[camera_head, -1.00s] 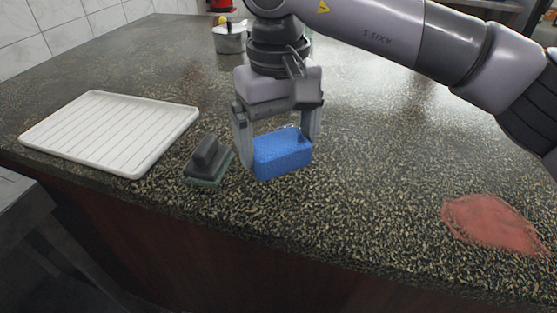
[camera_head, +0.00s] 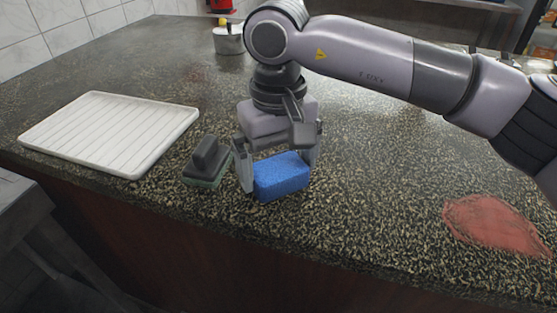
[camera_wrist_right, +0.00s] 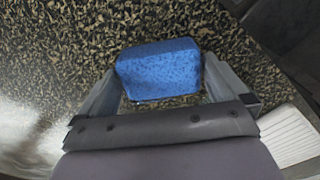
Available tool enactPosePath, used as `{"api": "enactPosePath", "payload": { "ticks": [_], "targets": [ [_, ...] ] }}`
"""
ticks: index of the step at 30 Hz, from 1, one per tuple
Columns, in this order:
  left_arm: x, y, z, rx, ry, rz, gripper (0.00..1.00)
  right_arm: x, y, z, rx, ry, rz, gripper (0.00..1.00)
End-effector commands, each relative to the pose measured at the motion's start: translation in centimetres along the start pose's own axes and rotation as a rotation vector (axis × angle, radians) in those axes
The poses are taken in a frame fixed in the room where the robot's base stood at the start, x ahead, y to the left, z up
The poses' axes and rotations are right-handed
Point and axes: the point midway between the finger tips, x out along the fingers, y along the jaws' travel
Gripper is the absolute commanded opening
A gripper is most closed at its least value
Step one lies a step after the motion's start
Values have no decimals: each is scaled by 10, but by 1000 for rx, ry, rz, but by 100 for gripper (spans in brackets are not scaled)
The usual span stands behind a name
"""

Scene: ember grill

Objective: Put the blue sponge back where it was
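The blue sponge (camera_head: 281,178) is a bright block between the two fingers of my right gripper (camera_head: 279,178), low at the counter near its front edge. In the right wrist view the sponge (camera_wrist_right: 158,72) spans the gap between the fingertips of the right gripper (camera_wrist_right: 161,75), with a finger against each end. The gripper is shut on it and points down. Whether the sponge's underside rests on the counter is hard to tell. My left gripper is not in view.
A dark-handled scrubber with a green pad (camera_head: 206,163) lies just left of the gripper. A white ridged tray (camera_head: 112,132) lies further left. A metal pot (camera_head: 229,40) stands at the back. A red patch (camera_head: 492,222) marks the speckled counter (camera_head: 385,190) at right; the counter between is clear.

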Motion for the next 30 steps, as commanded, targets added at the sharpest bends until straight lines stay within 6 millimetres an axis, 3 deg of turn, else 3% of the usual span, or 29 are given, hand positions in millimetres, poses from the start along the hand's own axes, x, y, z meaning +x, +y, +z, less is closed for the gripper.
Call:
{"api": "enactPosePath", "payload": {
  "ticks": [5, 15, 21, 30],
  "targets": [
    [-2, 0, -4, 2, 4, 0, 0, -10, 0, 0, 0, 2, 0, 100],
    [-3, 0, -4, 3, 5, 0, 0, -82, 0, -1, 1, 4, 1, 100],
    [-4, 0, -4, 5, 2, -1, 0, -113, 0, -1, 1, 2, 0, 100],
    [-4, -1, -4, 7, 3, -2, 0, -124, 0, 0, -1, -1, 0, 100]
  ]
}}
